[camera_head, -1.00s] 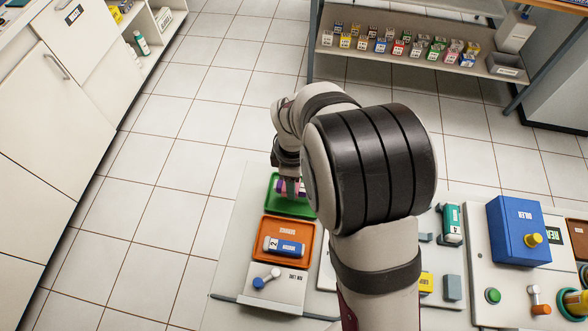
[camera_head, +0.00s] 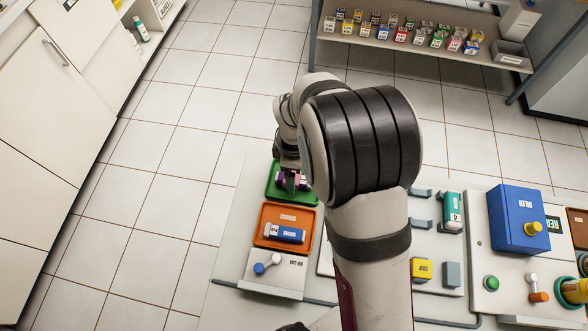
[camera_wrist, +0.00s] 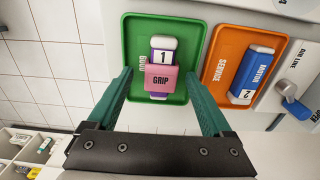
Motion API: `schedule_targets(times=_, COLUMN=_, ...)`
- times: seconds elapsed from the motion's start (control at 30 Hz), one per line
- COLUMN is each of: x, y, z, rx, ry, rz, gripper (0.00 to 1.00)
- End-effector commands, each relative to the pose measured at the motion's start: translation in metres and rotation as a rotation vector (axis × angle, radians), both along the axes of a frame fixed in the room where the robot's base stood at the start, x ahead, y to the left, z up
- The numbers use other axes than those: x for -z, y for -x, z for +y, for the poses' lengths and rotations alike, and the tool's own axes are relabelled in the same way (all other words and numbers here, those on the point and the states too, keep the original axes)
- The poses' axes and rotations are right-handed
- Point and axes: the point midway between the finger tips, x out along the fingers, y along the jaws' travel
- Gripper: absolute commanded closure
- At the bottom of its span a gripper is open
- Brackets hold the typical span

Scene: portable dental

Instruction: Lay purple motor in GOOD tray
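The purple motor (camera_wrist: 158,57), with a white label marked 1 and a pink GRIP block (camera_wrist: 160,79), lies in the green tray (camera_wrist: 195,30).
The orange SERVICE tray (camera_head: 260,240) beside the green one holds a blue motor (camera_head: 288,235) marked 2. A panel with a blue-knobbed lever (camera_head: 262,267) stands nearer. At right are a teal motor (camera_head: 452,212), a yellow block (camera_head: 421,270) and a blue box (camera_head: 516,220).

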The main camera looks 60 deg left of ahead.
Motion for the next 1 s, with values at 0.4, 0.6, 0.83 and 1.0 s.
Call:
schedule_targets(times=0.4, x=-0.018, y=0.000, z=0.001, rx=0.001, ry=-0.003, rz=-0.001, gripper=0.14)
schedule_targets(times=0.6, x=-0.081, y=0.000, z=0.001, rx=0.000, ry=-0.006, rz=-0.002, gripper=0.14)
schedule_targets(times=0.83, x=-0.141, y=0.000, z=0.001, rx=0.001, ry=-0.004, rz=-0.001, gripper=0.14)
schedule_targets(times=1.0, x=-0.157, y=0.000, z=0.000, rx=0.000, ry=-0.001, rz=-0.001, gripper=0.14)
